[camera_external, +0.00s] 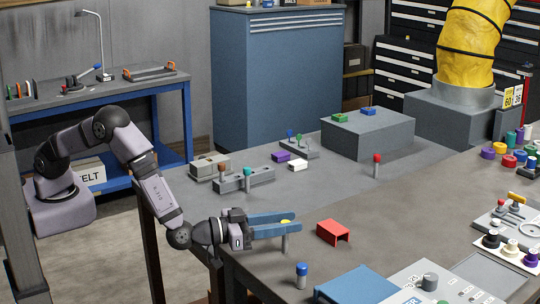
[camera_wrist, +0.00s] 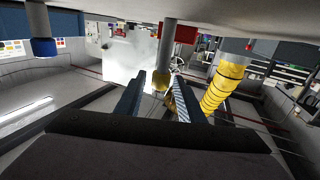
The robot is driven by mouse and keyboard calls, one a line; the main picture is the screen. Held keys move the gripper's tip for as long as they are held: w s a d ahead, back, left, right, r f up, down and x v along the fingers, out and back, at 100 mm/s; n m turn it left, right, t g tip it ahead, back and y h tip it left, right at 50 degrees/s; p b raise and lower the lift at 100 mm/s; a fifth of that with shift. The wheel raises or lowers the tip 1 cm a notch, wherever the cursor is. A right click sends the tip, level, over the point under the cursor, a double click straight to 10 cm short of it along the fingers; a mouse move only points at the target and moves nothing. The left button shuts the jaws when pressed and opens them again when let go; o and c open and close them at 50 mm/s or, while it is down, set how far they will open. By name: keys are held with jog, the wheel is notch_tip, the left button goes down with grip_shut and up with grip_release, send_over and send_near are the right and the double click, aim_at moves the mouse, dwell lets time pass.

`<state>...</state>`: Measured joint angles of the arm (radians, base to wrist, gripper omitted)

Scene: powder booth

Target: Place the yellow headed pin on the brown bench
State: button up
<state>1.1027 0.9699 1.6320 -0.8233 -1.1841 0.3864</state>
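The yellow headed pin (camera_external: 285,243) stands upright near the front of the grey-brown bench (camera_external: 345,265), its grey shaft showing below my gripper's fingers. My gripper (camera_external: 295,221) reaches in level from the left, its two blue fingers on either side of the yellow head. In the wrist view, which looks upside down, the shaft (camera_wrist: 168,45) hangs from the top and its yellow head lies between the fingertips (camera_wrist: 161,80). The fingers are apart, with a visible gap beside the head. The pin's foot seems to be on the bench.
A red open block (camera_external: 333,232) lies just right of the pin. A blue-capped pin (camera_external: 301,276) stands in front, and a red-headed pin (camera_external: 376,165) farther back. A grey raised block (camera_external: 367,136) stands at the back. The middle of the bench is clear.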

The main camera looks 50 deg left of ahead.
jog(key=shift+r, duration=0.1)
dwell(0.3)
jog(key=shift+s, duration=0.25)
jog(key=b+v, duration=0.1)
jog(key=v, duration=0.2)
jog(key=b+v, duration=0.1)
jog(key=v, duration=0.2)
jog(key=shift+f+b, duration=0.25)
jog(key=shift+b, duration=0.05)
jog(key=shift+s+a+r, duration=0.1)
jog(key=shift+s+a, duration=0.15)
jog(key=shift+s, duration=0.15)
jog(key=shift+c, duration=0.5)
